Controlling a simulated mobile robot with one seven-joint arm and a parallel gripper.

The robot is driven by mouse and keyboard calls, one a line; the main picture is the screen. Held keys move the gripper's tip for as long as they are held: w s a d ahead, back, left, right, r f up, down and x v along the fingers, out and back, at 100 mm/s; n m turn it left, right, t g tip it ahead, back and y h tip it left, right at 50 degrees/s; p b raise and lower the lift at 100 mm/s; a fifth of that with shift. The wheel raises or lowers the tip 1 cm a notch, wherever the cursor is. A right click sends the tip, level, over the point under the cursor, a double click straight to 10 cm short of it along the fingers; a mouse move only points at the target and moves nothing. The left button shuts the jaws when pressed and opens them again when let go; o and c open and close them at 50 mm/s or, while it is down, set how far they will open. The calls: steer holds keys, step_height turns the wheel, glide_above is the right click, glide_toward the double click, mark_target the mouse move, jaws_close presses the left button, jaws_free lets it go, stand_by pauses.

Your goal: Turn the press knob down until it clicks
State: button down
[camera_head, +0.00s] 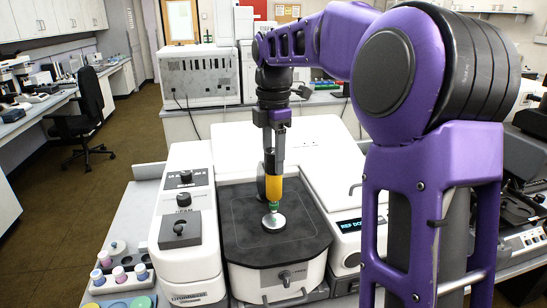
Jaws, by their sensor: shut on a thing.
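The press knob appears to be the upright yellow piece (273,188) above the dark sample stage, in the middle of the view. Below it is a narrow green part (273,207), and under that a round whitish disc (273,222) on the stage. My gripper (272,160) points straight down from above and is shut on the top of the yellow piece. The piece looks upright. The fingertips are small here, and their exact contact is hard to make out.
The black stage plate (245,245) is otherwise clear. A white module with dark knobs (187,225) stands left, and a unit with a lit display (345,228) stands right. Several small capped vials (120,273) are at lower left. My purple arm hides much of the right.

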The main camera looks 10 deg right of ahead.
steer(key=m, duration=0.4)
steer(key=shift+m, duration=0.3)
steer(key=m, duration=0.3)
steer(key=shift+w+m, duration=0.1)
steer(key=shift+m, duration=0.3)
steer(key=m, duration=1.2)
steer(key=shift+m, duration=0.3)
steer(key=m, duration=0.3)
steer(key=shift+d+m, duration=0.1)
steer(key=shift+m, duration=0.2)
steer(key=m, duration=0.4)
steer(key=shift+m, duration=0.3)
steer(key=m, duration=0.3)
steer(key=shift+m, duration=0.3)
steer(key=m, duration=2.5)
steer(key=shift+m, duration=3)
